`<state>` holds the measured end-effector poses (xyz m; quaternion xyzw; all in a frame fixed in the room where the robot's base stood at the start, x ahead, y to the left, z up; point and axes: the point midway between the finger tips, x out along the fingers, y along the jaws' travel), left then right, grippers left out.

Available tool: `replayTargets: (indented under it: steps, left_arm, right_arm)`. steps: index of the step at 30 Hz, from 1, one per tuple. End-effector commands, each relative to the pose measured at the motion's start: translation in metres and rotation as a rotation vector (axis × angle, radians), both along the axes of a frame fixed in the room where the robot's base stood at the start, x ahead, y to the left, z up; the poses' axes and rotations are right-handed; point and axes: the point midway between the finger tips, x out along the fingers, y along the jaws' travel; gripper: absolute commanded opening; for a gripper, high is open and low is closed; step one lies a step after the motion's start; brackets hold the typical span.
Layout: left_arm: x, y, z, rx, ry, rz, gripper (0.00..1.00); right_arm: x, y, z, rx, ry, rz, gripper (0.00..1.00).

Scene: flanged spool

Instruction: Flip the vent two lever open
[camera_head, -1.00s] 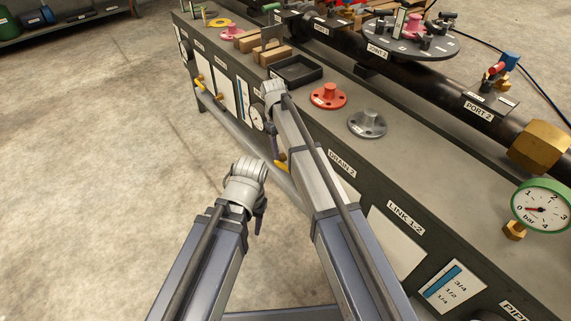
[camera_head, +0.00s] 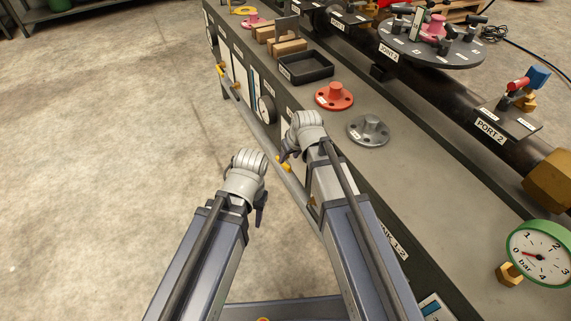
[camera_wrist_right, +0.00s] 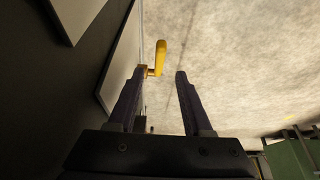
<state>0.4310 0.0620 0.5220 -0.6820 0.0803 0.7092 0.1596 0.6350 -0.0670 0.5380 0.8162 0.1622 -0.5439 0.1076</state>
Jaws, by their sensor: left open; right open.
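No readable label in view says vent two, so I cannot tell which lever it is. A yellow lever (camera_head: 284,163) on the bench's front face is partly behind my right gripper (camera_head: 288,152). A yellow lever (camera_wrist_right: 160,56) also shows in the right wrist view, ahead of the open right gripper (camera_wrist_right: 159,74) and near the line between its fingertips. Nothing is held there. A red-handled valve (camera_head: 517,86) with a blue part stands on the pipe by the PORT 2 label. My left gripper (camera_head: 260,208) hangs over the floor left of the bench, open and empty.
A green-rimmed gauge (camera_head: 540,253) stands at right. The floor (camera_head: 110,150) left of the bench is clear.

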Motion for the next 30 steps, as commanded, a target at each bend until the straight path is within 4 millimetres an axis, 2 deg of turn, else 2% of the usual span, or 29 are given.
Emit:
replayTargets:
  steps: [8, 24, 30]
  left_arm:
    - [0.000, 0.000, -0.011, -0.001, 0.000, -0.001, 0.50]
    - [0.000, -0.001, -0.070, -0.006, -0.001, -0.003, 0.50]
    - [0.000, -0.001, -0.073, -0.006, -0.001, -0.001, 0.50]
  right_arm:
    - [0.004, 0.001, -0.011, -0.001, 0.002, 0.001, 0.50]
    - [0.026, 0.010, -0.070, -0.002, 0.001, 0.001, 0.50]
    - [0.028, 0.011, -0.073, -0.002, 0.001, 0.001, 0.50]
